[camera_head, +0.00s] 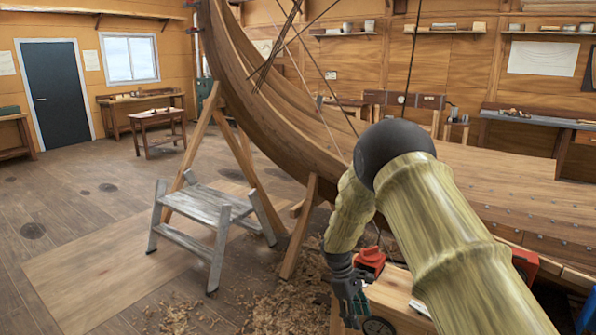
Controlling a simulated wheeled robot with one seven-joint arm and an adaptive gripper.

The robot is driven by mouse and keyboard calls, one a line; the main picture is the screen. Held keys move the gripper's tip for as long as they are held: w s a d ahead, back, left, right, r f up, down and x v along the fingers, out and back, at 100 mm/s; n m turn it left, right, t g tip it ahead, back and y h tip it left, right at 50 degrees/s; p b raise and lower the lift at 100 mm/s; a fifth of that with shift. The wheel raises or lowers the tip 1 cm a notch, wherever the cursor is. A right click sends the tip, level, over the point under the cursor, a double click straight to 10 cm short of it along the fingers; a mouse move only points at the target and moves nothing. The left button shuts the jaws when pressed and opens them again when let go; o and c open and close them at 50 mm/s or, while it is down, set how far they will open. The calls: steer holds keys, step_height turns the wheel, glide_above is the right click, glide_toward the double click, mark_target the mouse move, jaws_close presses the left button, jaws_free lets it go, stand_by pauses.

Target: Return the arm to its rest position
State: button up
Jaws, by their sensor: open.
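My arm comes in from the lower right in the head view, with yellowish ribbed links and a dark round joint. It bends at that joint and hangs down to my gripper (352,308), which is dark grey and points downward. My gripper is open, and I see nothing held in it. It is in front of a low wooden surface (395,306) and close to a red tool (370,262). Whether it touches either cannot be told. My arm hides part of the hull and the surface behind it.
A large clinker-built wooden hull (265,110) fills the middle and right, propped by wooden struts (300,228). A grey step stool (212,215) stands left of my gripper. Wood shavings (270,305) lie on the floor. A small wooden table (158,120) stands farther back. The left floor is mostly clear.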

steer(key=s+d+f+m+y, duration=0.2)
steer(key=s+f+m+y, duration=0.15)
steer(key=s+f, duration=1.75)
steer(key=s+d+m+t, duration=0.1)
steer(key=s+m, duration=0.2)
steer(key=s, duration=1)
steer(key=s+d+r+m+t, duration=0.1)
steer(key=s+m, duration=0.3)
steer(key=s, duration=1)
steer(key=shift+s+d+r+t, duration=0.15)
steer(key=shift+d+r+t, duration=0.15)
steer(key=shift+d+t, duration=0.25)
